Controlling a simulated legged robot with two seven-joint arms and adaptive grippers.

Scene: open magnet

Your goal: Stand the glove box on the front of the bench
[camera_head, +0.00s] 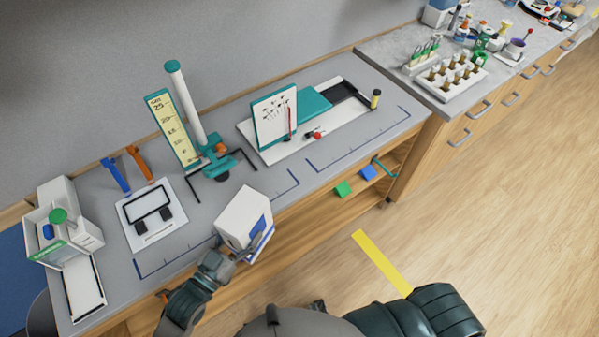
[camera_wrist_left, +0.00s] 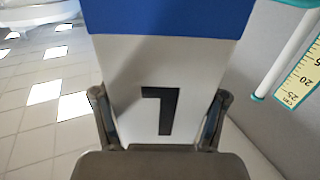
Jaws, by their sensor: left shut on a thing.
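The glove box (camera_head: 240,215) is a white box with a blue panel, tilted in the head view at the front edge of the bench (camera_head: 190,235). My left gripper (camera_head: 236,252) is shut on its lower part. In the left wrist view the white box (camera_wrist_left: 160,65) sits between the two fingers, with a blue band and a dark mark on its face. I cannot tell whether the box touches the bench. My right arm shows at the lower right of the head view, but its gripper is not visible.
Blue corner lines mark strips along the bench front. A measuring stand (camera_head: 190,120), a white board with a card (camera_head: 274,118), a flat white device (camera_head: 152,215) and a white bin (camera_head: 62,215) stand behind or left.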

